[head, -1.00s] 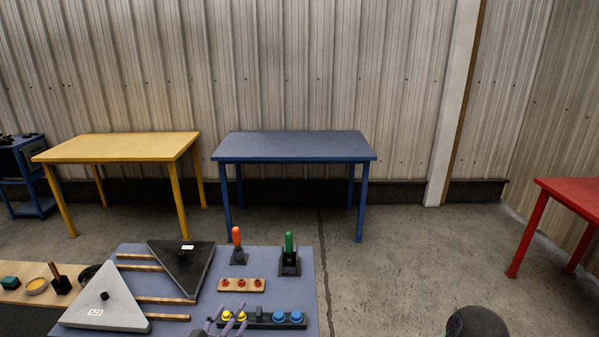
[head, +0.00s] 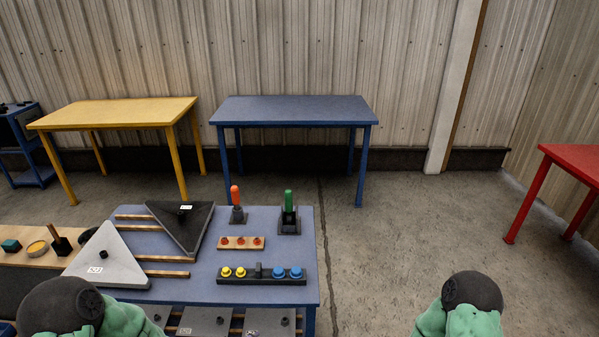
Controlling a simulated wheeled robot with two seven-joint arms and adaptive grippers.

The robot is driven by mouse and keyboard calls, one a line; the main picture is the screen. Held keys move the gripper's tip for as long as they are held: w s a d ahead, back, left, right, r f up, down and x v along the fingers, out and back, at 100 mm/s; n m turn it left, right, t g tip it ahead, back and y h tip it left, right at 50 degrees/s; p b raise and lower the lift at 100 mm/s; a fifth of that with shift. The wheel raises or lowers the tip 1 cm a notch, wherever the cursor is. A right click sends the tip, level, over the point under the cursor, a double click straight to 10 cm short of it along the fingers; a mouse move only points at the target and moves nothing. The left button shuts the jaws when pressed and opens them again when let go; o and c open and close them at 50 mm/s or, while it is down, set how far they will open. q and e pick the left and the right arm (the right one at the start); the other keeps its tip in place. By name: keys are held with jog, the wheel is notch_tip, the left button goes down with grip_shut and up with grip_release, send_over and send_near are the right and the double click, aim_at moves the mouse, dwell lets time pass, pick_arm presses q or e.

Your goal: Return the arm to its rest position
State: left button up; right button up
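Two green and dark rounded parts of my arms show at the bottom edge of the head view, one at the left and one right of centre. Neither gripper is in the picture. The blue-topped worktable (head: 300,262) in front of me holds a light grey triangular plate (head: 108,262) and a dark triangular plate (head: 182,222) on wooden strips. An orange-handled lever (head: 236,204) and a green-handled lever (head: 289,212) stand upright at its far side.
A wooden strip with red knobs (head: 241,243) and a dark bar with yellow and blue knobs (head: 262,275) lie on the worktable. Grey plates (head: 204,322) sit on a shelf below. Yellow (head: 115,113), blue (head: 293,109) and red (head: 577,168) tables stand beyond. Floor at right is clear.

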pick_arm(q)
jog(key=s+d+f+n+g+b, duration=0.2)
jog(key=s+f+g, duration=0.6)
jog(key=s+f, duration=0.9)
notch_tip(320, 180, down, 3)
jog(key=shift+s+d+r+b, duration=0.2)
jog(key=shift+s+d+b, duration=0.05)
jog(key=shift+d+b, duration=0.9)
